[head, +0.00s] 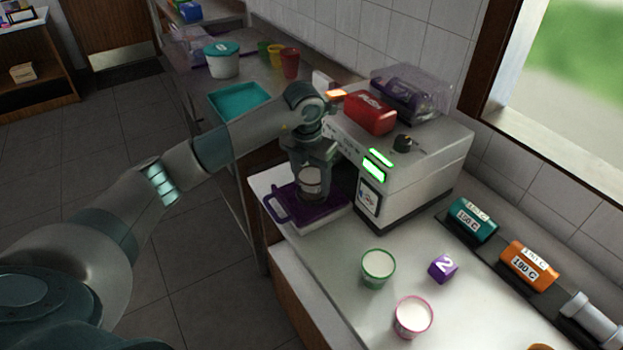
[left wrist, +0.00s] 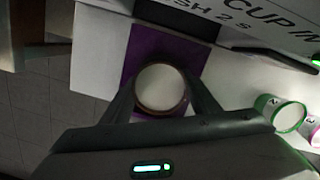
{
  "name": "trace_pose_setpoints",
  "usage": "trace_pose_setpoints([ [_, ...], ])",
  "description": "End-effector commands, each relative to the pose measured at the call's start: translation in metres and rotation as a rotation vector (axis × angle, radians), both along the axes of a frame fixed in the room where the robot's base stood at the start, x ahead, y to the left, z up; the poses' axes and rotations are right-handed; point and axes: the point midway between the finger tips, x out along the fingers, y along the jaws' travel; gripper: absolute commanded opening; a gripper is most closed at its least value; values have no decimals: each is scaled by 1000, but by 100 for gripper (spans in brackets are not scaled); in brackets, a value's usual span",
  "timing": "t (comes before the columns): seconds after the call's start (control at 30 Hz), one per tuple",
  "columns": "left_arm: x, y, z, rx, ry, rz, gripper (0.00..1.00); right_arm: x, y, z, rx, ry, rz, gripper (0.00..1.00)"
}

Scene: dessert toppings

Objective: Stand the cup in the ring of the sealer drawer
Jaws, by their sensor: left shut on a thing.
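My left gripper (head: 312,176) is over the purple sealer drawer (head: 289,209), which sticks out from the front of the white sealer (head: 400,185). The gripper is shut on a white-topped cup (head: 311,182). In the left wrist view the cup (left wrist: 160,88) is between the two fingers (left wrist: 160,100), with the purple drawer (left wrist: 142,42) below and around it. The drawer's ring is hidden by the cup and fingers. I cannot tell whether the cup touches the drawer. My right gripper is not in view.
A green-rimmed cup (head: 378,268), a pink-rimmed cup (head: 413,316) and a purple cube (head: 442,268) stand on the counter at the front. A red block (head: 370,112) lies on the sealer. A teal tray (head: 240,102) is behind my left arm.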

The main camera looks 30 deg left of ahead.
Motion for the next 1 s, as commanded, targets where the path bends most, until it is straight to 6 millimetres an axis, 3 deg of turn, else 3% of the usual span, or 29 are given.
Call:
trace_pose_setpoints([
  [0.07,0,0,-3,0,-1,0,29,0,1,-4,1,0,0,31],
  [0.1,0,0,-2,0,0,0,65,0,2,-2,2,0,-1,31],
  [0.17,0,0,-2,0,0,0,74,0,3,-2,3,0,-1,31],
  [0.67,0,0,5,0,-2,0,74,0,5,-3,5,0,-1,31],
  [1.0,-5,1,54,0,-6,0,74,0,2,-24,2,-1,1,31],
])
